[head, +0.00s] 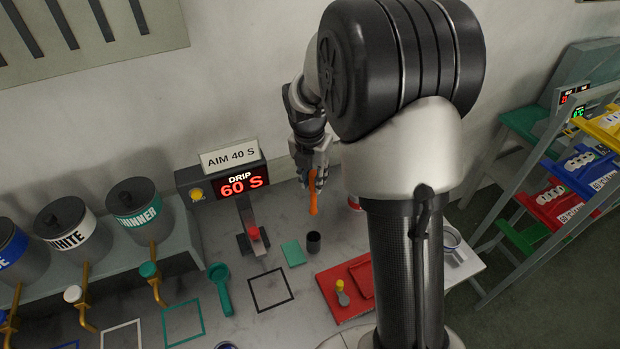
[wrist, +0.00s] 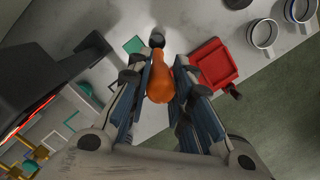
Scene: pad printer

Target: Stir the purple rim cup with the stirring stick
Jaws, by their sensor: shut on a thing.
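My gripper (head: 314,180) is shut on an orange stick (head: 314,195), likely the stirring stick, and holds it hanging down above the table behind the small dark cup. In the wrist view the orange stick (wrist: 161,78) sits between the two fingers of my gripper (wrist: 162,85). A pale cup (head: 451,240) with a bluish rim stands on the table's right end. Two pale cups, one lower (wrist: 262,34) and one at the corner (wrist: 300,9), show in the wrist view. I cannot tell which cup has the purple rim.
A small dark cup (head: 313,242) stands beside a green pad (head: 293,253). A drip display (head: 240,184) is left of my gripper. A red tray (head: 336,303) lies in front, partly hidden by my arm. Paint pots (head: 66,224) line the left; a rack (head: 545,170) stands right.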

